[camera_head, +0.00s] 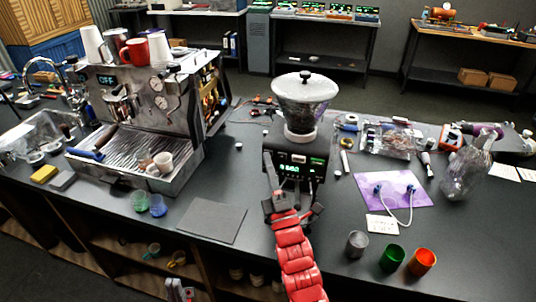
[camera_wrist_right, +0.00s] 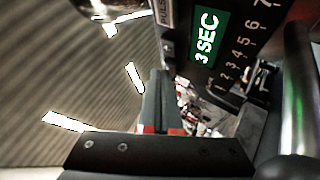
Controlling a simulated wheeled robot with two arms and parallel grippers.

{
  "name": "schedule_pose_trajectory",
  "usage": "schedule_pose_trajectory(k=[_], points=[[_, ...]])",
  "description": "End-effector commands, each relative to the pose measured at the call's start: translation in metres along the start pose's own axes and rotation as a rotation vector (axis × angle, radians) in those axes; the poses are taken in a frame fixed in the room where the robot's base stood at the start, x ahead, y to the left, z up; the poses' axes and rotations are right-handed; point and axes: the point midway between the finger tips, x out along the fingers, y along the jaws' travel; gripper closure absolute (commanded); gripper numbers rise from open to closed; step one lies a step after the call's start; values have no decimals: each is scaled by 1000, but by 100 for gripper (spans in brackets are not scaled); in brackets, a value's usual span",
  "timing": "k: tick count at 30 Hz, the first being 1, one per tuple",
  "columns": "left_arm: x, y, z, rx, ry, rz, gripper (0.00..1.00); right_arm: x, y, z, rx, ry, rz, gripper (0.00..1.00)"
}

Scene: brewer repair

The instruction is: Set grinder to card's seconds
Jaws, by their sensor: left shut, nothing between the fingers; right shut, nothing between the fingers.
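The grinder (camera_head: 288,140) stands mid-counter with a clear lidded hopper (camera_head: 304,97) on top. Its lit front display (camera_head: 290,168) is too small to read in the head view. The right wrist view shows a green display (camera_wrist_right: 207,38) reading 3 SEC, beside a numbered scale (camera_wrist_right: 238,55). My right gripper (camera_head: 270,160) is shut and empty, its tip close against the grinder's front; contact cannot be told. It also shows in the wrist view (camera_wrist_right: 160,78). A small white card (camera_head: 382,224) has unreadable writing.
An espresso machine (camera_head: 140,110) stands left. A grey mat (camera_head: 212,219) lies left of my right arm. A purple mat (camera_head: 408,188) with a white cord lies right. Grey, green (camera_head: 392,257) and orange cups stand near the front edge. A clear jug (camera_head: 465,172) stands far right.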

Motion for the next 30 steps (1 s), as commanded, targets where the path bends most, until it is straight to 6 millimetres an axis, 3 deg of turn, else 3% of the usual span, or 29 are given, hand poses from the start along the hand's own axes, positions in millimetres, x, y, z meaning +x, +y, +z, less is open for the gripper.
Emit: schedule_pose_trajectory(k=[17, 30], points=[[-9, 0, 2, 0, 0, 0, 100, -10, 6, -7, 0, 0, -1, 100], [-26, 1, 4, 0, 0, 0, 100, -39, 25, -28, 1, 1, -1, 100]])
